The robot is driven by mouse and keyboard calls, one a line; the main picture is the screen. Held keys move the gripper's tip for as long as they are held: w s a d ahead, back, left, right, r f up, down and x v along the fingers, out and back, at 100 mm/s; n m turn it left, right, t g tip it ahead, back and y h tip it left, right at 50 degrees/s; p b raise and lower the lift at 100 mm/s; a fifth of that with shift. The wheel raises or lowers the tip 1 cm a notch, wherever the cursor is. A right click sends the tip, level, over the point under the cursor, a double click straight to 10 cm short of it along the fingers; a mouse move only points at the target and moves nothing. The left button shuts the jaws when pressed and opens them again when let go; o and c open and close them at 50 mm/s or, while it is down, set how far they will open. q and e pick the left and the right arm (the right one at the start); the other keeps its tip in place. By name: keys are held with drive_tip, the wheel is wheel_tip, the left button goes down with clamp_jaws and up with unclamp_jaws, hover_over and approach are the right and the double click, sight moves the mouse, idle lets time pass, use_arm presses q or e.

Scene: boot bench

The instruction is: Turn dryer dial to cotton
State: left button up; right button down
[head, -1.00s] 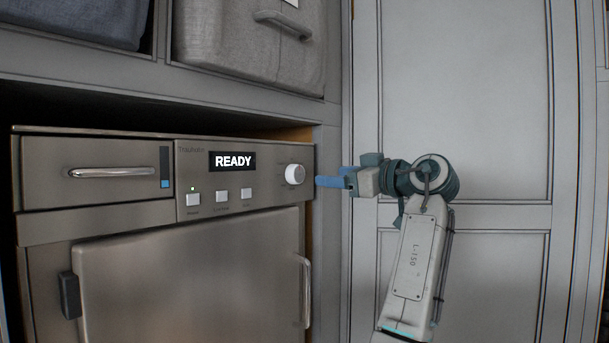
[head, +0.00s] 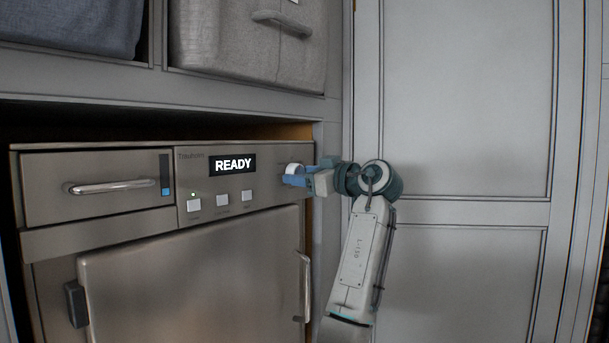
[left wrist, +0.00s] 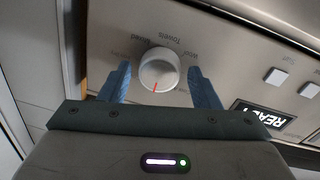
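The dryer dial (left wrist: 159,70) is a round white knob with a red pointer line on the dryer's front panel. In the left wrist view its red line points down in the picture. My left gripper (left wrist: 163,84) is open, with one blue finger on each side of the dial and a gap visible on both sides. In the head view the left gripper (head: 291,175) partly covers the dial (head: 294,168). My right gripper is not in view.
The dryer display (head: 233,164) reads READY. Several square buttons (head: 221,199) sit below it, and a drawer with a handle (head: 112,187) is to the left. The dryer door (head: 190,265) is closed. Fabric bins (head: 245,50) stand on the shelf above.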

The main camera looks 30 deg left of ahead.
use_arm(q)
drive_tip(key=c, duration=0.7)
drive_tip(key=shift+m, duration=0.3)
drive_tip(key=shift+m+h+b, duration=0.3)
drive_tip(key=shift+m+b, duration=0.4)
drive_tip(key=shift+m, duration=3.3)
drive_tip(key=shift+g, duration=0.3)
drive_tip(key=o, duration=0.9)
drive_tip(key=shift+o, duration=0.2)
